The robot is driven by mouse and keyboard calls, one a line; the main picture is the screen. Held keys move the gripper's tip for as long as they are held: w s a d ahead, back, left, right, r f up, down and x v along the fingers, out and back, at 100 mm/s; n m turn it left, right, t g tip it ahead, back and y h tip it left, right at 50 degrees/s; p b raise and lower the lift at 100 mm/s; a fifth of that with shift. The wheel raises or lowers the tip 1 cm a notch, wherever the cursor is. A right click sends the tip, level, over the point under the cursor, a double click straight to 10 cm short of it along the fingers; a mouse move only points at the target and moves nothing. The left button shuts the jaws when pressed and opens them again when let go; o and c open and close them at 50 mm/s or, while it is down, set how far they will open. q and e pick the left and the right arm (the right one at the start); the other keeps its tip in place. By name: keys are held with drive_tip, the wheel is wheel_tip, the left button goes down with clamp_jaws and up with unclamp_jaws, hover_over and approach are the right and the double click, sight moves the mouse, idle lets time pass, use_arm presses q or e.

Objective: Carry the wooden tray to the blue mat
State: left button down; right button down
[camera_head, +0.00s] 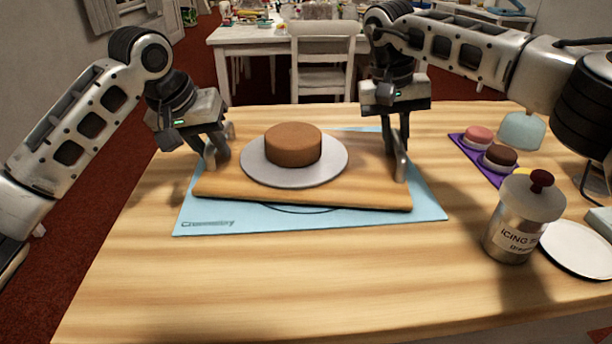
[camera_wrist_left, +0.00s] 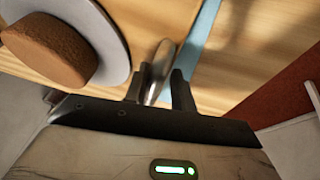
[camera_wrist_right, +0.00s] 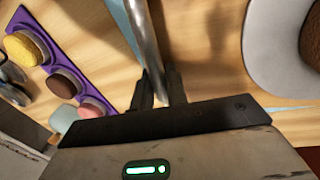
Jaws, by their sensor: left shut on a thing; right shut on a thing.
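The wooden tray (camera_head: 300,196) is over the blue mat (camera_head: 205,222), slightly skewed to it; I cannot tell whether it touches the mat. A grey round plate (camera_head: 258,175) with a brown cake (camera_head: 293,145) sits on the tray. My left gripper (camera_head: 212,160) is shut on the metal handle at the tray's left end, and this handle (camera_wrist_left: 158,72) shows between the fingers in the left wrist view. My right gripper (camera_head: 400,162) is shut on the right handle, which shows in the right wrist view (camera_wrist_right: 145,45). The mat shows around the tray's edges.
A metal icing shaker (camera_head: 510,235) with a dark red knob stands at the right, beside a white plate (camera_head: 580,250). A purple strip (camera_head: 465,145) with small round cakes lies at the back right. The table's front is clear.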

use_arm(q)
drive_tip(key=c, duration=1.2)
unclamp_jaws()
drive_tip(key=shift+s+d, duration=0.1)
drive_tip(key=shift+d, duration=0.3)
use_arm(e)
drive_tip(key=c, duration=1.4)
unclamp_jaws()
drive_tip(key=shift+s+a+f, duration=0.1)
drive_tip(key=shift+a+f, duration=0.1)
drive_tip(key=shift+a, duration=0.2)
use_arm(q)
drive_tip(key=shift+o, duration=0.2)
drive_tip(key=shift+a, duration=0.1)
use_arm(e)
drive_tip(key=shift+d, duration=0.15)
drive_tip(key=shift+d+r, duration=0.1)
drive_tip(key=shift+d, duration=0.05)
use_arm(q)
drive_tip(key=v, duration=1.2)
use_arm(e)
drive_tip(key=r, duration=0.4)
drive_tip(key=a+r, duration=0.1)
drive_tip(key=r, duration=0.2)
drive_tip(key=a+r, duration=0.1)
drive_tip(key=r, duration=0.3)
drive_tip(key=shift+w+a+r, duration=0.15)
drive_tip(key=shift+w+r, duration=0.1)
drive_tip(key=shift+r, duration=0.1)
